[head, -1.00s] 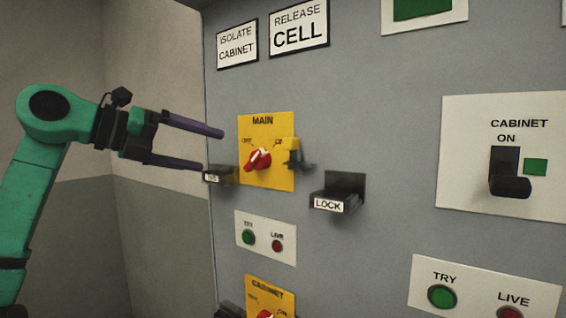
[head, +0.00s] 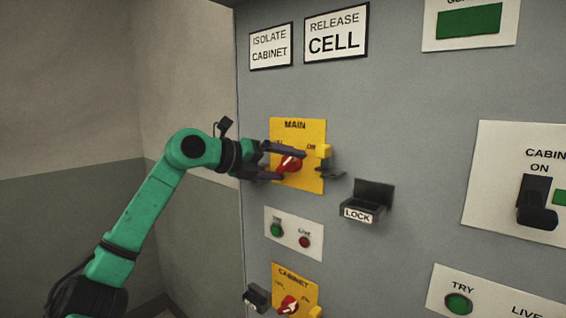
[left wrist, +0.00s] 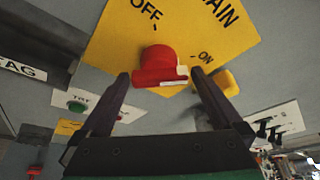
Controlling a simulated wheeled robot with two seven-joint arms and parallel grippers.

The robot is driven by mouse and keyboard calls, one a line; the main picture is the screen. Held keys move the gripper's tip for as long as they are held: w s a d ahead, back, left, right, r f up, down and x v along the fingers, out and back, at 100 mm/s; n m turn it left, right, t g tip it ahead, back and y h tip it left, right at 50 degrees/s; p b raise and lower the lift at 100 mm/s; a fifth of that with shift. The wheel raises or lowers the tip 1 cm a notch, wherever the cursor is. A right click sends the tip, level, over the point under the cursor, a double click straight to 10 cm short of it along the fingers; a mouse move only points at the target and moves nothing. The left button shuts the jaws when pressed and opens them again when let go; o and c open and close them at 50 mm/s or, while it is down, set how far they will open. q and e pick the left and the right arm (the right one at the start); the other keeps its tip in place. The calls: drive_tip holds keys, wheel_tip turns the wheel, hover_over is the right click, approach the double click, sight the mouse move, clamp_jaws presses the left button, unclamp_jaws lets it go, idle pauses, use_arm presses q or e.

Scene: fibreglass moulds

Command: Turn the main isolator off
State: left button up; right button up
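The main isolator is a red rotary knob (head: 289,164) on a yellow plate (head: 312,184) marked MAIN, OFF and ON. In the left wrist view the knob (left wrist: 157,64) has a pale mark on the side towards ON. My left gripper (head: 292,164) is at the knob, and its fingers partly cover the plate and the OFF label in the head view. In the left wrist view the left gripper (left wrist: 160,78) is open, one finger on each side of the knob, with gaps visible. My right gripper is in neither view.
A yellow tab (head: 323,151) sits at the plate's right edge. A LOCK holder (head: 364,208) juts out to the right. Below are a TRY/LIVE plate (head: 291,241) and a second yellow CABINET switch plate (head: 308,290). A TAG holder (left wrist: 20,70) shows in the left wrist view.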

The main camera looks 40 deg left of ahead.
use_arm(q)
drive_tip(key=c, duration=1.1)
drive_tip(key=n+t+h+b, duration=0.1)
drive_tip(key=n+b, duration=0.2)
drive_tip(key=shift+f, duration=0.2)
drive_tip(key=n+t+h+b, duration=0.1)
drive_tip(key=n+b, duration=0.3)
drive_tip(key=n, duration=0.1)
drive_tip(key=shift+t+h, duration=0.4)
drive_tip(key=n+t+b, duration=0.2)
drive_tip(key=n+b, duration=0.1)
drive_tip(key=n, duration=0.1)
drive_tip(key=shift+n, duration=0.3)
drive_tip(key=n+t+y+b, duration=0.1)
drive_tip(key=n+b, duration=0.1)
drive_tip(key=n, duration=0.2)
drive_tip(key=shift+w+r, duration=0.1)
drive_tip(key=shift+r, duration=0.05)
drive_tip(key=shift+r+n, duration=0.1)
drive_tip(key=shift+n, duration=0.3)
